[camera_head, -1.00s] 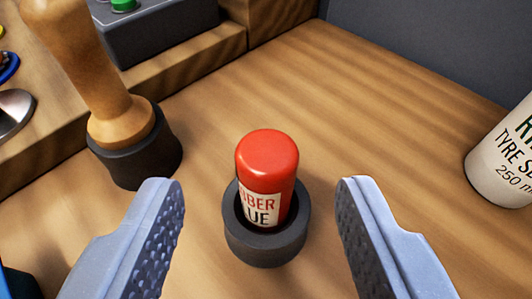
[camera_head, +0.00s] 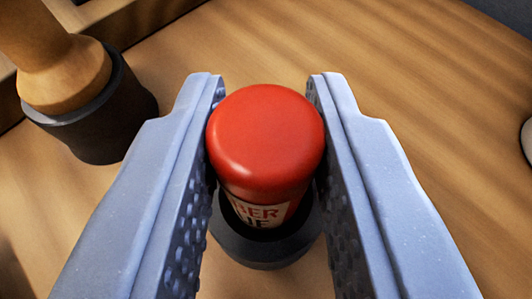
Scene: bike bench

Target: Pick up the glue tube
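The glue tube (camera_head: 266,140) has a red cap and a white label with partly visible lettering. It stands upright in a dark round holder (camera_head: 262,252), which hides its lower part. My gripper (camera_head: 267,95) has one grey, studded finger on each side of the tube. Both fingers appear to press against its sides just below the cap top, so the gripper looks shut on it. The tube is still seated in the holder.
A wooden handle (camera_head: 62,65) stands in a dark round base (camera_head: 105,125) to the left. A pale container (camera_head: 527,138) is cut off at the right edge. The wooden bench top (camera_head: 420,90) behind the tube is clear.

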